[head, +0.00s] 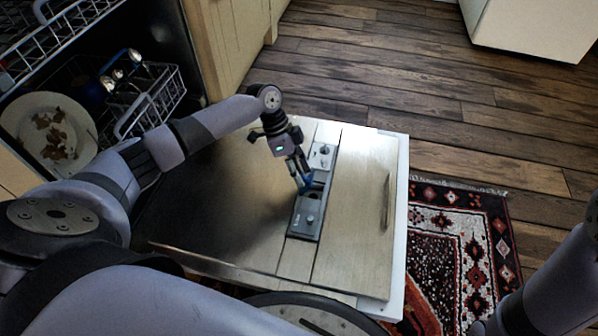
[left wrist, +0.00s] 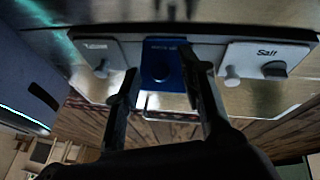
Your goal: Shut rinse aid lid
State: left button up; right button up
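The blue rinse aid lid (head: 304,187) is on the dispenser strip (head: 307,226) of the lowered dishwasher door. It appears raised, beside a dark recess in the strip. In the left wrist view the blue lid (left wrist: 161,62) faces me, between the Tablet and Salt sections. My left gripper (head: 302,178) is at the lid, pointing down. In the left wrist view its fingers (left wrist: 160,66) are spread, one on each side of the blue lid. I cannot tell whether they touch it. My right arm shows at the right edge, but its gripper is out of view.
The Tablet section (left wrist: 98,62) and Salt section (left wrist: 266,66) have raised knobs close to the fingers. The open door (head: 220,215) has a handle (head: 386,202) at its right. A dish rack (head: 150,105) is at upper left. A patterned rug (head: 465,245) lies right of the door.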

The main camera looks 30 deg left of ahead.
pick_arm(q)
jog(key=shift+c, duration=0.3)
grip_shut()
dwell(0.3)
